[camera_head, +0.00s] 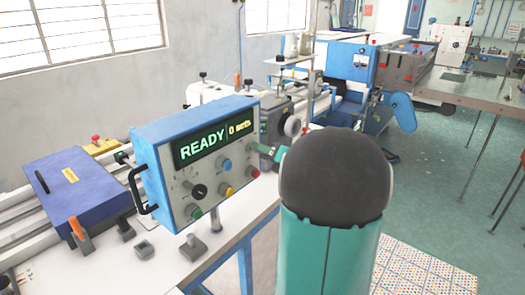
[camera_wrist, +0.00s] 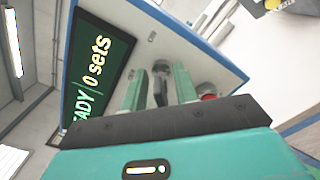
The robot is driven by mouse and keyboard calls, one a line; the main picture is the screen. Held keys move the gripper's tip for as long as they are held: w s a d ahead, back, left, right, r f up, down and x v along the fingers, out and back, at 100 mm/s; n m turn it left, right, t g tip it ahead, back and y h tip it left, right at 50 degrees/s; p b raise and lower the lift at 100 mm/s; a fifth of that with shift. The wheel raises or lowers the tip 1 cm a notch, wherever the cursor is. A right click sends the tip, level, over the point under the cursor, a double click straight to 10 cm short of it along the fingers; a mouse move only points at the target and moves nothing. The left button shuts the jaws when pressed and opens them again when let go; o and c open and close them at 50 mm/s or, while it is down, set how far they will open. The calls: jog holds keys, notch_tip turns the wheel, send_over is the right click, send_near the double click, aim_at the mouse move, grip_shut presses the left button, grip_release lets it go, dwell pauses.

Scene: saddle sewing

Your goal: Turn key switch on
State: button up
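The blue-edged control box (camera_head: 148,160) stands on a post, its grey front facing my arm. Its lit display (camera_head: 212,142) reads "READY" and "0 sets"; the display also shows in the wrist view (camera_wrist: 95,75). In the wrist view a small grey metal piece that looks like the key switch (camera_wrist: 159,88) stands on the panel between the two green fingers. My gripper (camera_wrist: 160,82) is open, with a finger on each side of it; I cannot tell whether either touches it. In the head view my gripper (camera_head: 268,152) is at the panel's right edge, mostly hidden by my arm.
The panel also carries a black knob (camera_head: 199,191), a blue knob (camera_head: 226,164), a red button (camera_head: 255,172), a yellow button (camera_head: 226,189) and a green button (camera_head: 196,213). A blue case (camera_head: 75,190) lies left of the box. A handle (camera_head: 142,190) sticks out from its left side.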

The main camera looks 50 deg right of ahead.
jog(key=shift+w, duration=0.15)
jog(key=s+d, duration=0.1)
jog(key=s, duration=1.2)
jog(key=shift+s, duration=0.4)
jog(key=w+a+n+g+y, duration=0.25)
jog(key=a+n, duration=0.25)
jog(key=a, duration=0.3)
jog(key=w+a+n+g+y, duration=0.2)
jog(key=w+a+n+y, duration=0.1)
jog(key=a+n, duration=0.3)
jog(key=s+a+f+n+g+h, duration=0.1)
jog(key=s+a+n+g+h, duration=0.1)
jog(key=a+n, duration=0.6)
jog(key=s+a+f+n+g+h, duration=0.2)
jog(key=a+n, duration=0.6)
jog(key=n, duration=0.6)
jog(key=s+a+f+n+g+h, duration=0.1)
jog(key=s+a+n+g+h, duration=0.2)
jog(key=a+n, duration=0.6)
jog(key=shift+s+f+n+g, duration=0.25)
jog(key=shift+s+n+g, duration=0.3)
jog(key=shift+n, duration=0.55)
